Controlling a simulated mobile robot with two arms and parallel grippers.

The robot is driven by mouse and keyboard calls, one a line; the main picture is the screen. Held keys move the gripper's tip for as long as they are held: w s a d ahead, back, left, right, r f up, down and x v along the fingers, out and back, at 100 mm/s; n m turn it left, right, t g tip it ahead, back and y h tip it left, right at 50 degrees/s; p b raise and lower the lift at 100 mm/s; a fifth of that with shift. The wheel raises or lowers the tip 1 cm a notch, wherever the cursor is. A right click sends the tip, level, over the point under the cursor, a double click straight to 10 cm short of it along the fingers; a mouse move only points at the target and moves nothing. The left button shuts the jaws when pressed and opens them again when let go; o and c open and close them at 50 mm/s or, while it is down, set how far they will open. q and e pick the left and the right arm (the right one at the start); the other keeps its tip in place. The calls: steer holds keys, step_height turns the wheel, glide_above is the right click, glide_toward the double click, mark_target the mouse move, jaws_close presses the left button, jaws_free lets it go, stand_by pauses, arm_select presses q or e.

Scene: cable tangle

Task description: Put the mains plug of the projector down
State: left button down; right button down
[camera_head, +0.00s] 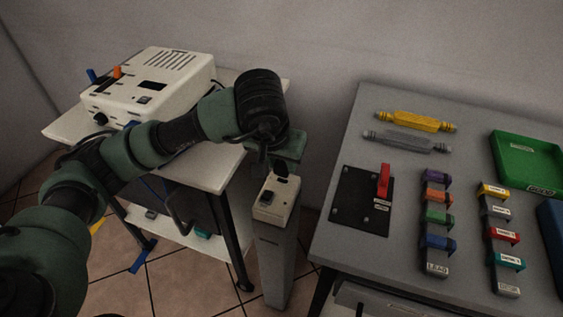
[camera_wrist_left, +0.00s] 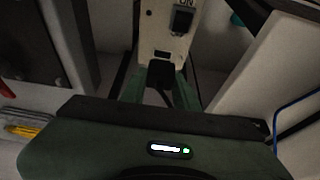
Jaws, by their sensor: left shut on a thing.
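The projector (camera_head: 150,85) is a cream box with vents and blue and orange knobs, on the cart at left. My left gripper (camera_head: 281,163) points down at the top of a pale socket post (camera_head: 279,255), with its arm coming in from the left. It is shut on a small black mains plug (camera_head: 281,170), which also shows between the green fingers in the left wrist view (camera_wrist_left: 160,73). The plug is right at the post's top face, near a rocker switch (camera_wrist_left: 183,18) marked ON. I cannot tell whether it touches the socket. My right gripper is not in view.
A grey bench (camera_head: 345,238) at right holds a black panel with a red lever (camera_head: 384,181), yellow and grey rods, coloured clips and a green tray (camera_head: 528,165). The cart (camera_head: 215,172) stands left of the post. Blue cable hangs by the cart.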

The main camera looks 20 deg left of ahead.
arm_select(q)
steer(key=shift+r, duration=0.1)
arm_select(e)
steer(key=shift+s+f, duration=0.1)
arm_select(q)
steer(key=c, duration=1.7)
jaws_free()
jaws_close()
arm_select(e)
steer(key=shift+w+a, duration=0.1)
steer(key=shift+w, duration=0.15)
